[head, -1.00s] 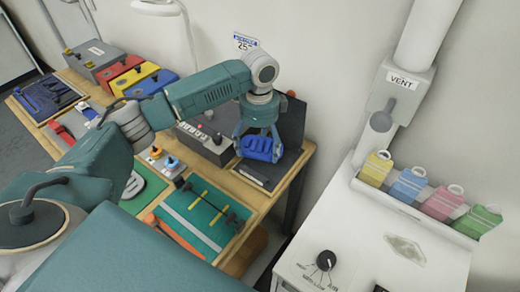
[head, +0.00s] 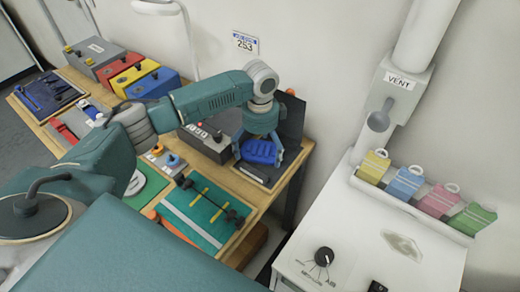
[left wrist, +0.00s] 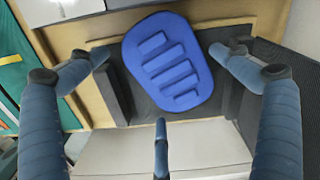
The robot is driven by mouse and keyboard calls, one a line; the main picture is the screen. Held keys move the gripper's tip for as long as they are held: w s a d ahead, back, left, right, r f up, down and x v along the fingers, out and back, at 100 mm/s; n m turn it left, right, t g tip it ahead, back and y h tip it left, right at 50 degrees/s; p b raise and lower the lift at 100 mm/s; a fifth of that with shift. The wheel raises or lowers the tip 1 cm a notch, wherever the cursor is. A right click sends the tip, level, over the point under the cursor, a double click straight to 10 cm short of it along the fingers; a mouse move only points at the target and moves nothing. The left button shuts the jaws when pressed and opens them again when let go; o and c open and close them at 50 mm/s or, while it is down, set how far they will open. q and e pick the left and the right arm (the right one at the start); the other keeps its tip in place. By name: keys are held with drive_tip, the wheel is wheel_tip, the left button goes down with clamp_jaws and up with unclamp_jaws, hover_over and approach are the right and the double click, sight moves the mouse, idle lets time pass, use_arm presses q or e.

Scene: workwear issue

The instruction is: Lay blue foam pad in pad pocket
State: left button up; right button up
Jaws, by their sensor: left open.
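The blue foam pad (head: 260,151) is an oval with raised ribs. It lies in the dark pad pocket (head: 252,177) at the right end of the table. In the left wrist view the pad (left wrist: 168,62) sits askew, slightly tilted, and its top reaches over the pocket's (left wrist: 117,92) far edge. My left gripper (head: 259,158) is over the pocket with its fingers spread around the pad. In the left wrist view the fingers of the left gripper (left wrist: 160,90) stand clear of the pad on both sides. My right gripper is not in view.
A grey box with buttons (head: 207,142) stands left of the pocket. A green mat with a black bar (head: 205,212) lies in front. A dark upright panel (head: 291,118) rises behind the pocket. A white cabinet (head: 370,235) with coloured tags stands at the right.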

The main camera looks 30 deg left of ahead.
sight(260, 153)
use_arm(q)
wheel_tip(260, 153, up, 12)
drive_tip(key=b, duration=0.2)
drive_tip(key=shift+r+b, duration=0.15)
drive_tip(key=shift+b, duration=0.2)
idle(0.4)
